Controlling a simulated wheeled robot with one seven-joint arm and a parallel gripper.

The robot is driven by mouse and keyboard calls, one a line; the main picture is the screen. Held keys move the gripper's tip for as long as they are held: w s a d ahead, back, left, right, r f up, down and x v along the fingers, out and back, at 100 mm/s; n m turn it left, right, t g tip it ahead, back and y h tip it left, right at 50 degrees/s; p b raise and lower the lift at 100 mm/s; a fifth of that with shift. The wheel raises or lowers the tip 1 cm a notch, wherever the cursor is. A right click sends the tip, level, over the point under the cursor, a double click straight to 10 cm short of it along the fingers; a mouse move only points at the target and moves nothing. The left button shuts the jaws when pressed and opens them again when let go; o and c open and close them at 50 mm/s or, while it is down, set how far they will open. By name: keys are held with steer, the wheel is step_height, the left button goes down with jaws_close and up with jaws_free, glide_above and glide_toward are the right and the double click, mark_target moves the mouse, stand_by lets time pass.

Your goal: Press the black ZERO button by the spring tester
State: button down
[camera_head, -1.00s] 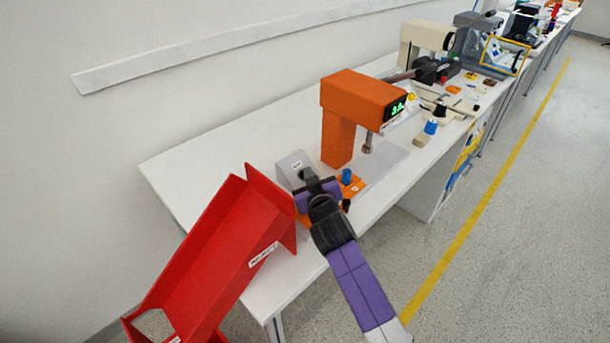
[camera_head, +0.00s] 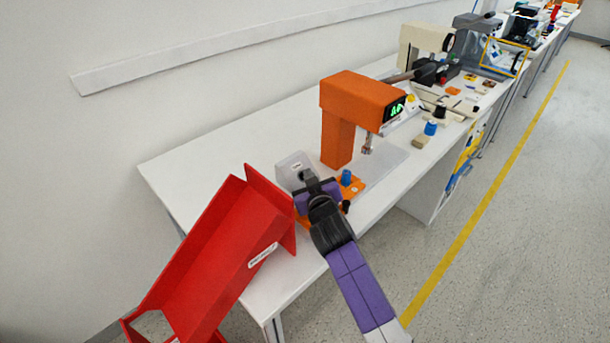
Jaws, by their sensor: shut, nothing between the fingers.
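The spring tester (camera_head: 345,112) is an orange C-shaped stand with a green display (camera_head: 396,110) and a metal probe, standing on the white bench. The black ZERO button cannot be made out; my gripper covers part of that face. I cannot tell whether the tip touches it.
A red chute-like bin (camera_head: 215,255) stands close to the left of my arm. A blue cylinder (camera_head: 346,177) sits on an orange plate (camera_head: 352,189) just right of my gripper. The white bench top (camera_head: 225,165) is clear behind the bin.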

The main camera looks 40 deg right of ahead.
steer(key=shift+w+a, duration=0.25)
steer(key=shift+a, duration=0.05)
steer(key=shift+s+r+p, duration=0.15)
steer(key=shift+r+p, duration=0.25)
steer(key=shift+p, duration=0.2)
steer(key=shift+s+r, duration=0.15)
steer(key=shift+s+d, duration=0.1)
steer(key=s+r+p, duration=0.1)
steer(key=r+p, duration=0.1)
steer(key=s+r+p, duration=0.1)
steer(key=s+p, duration=0.1)
steer(key=p, duration=0.1)
steer(key=shift+s+d+r, duration=0.15)
steer(key=shift+s+r, duration=0.1)
steer(key=shift+r, duration=0.15)
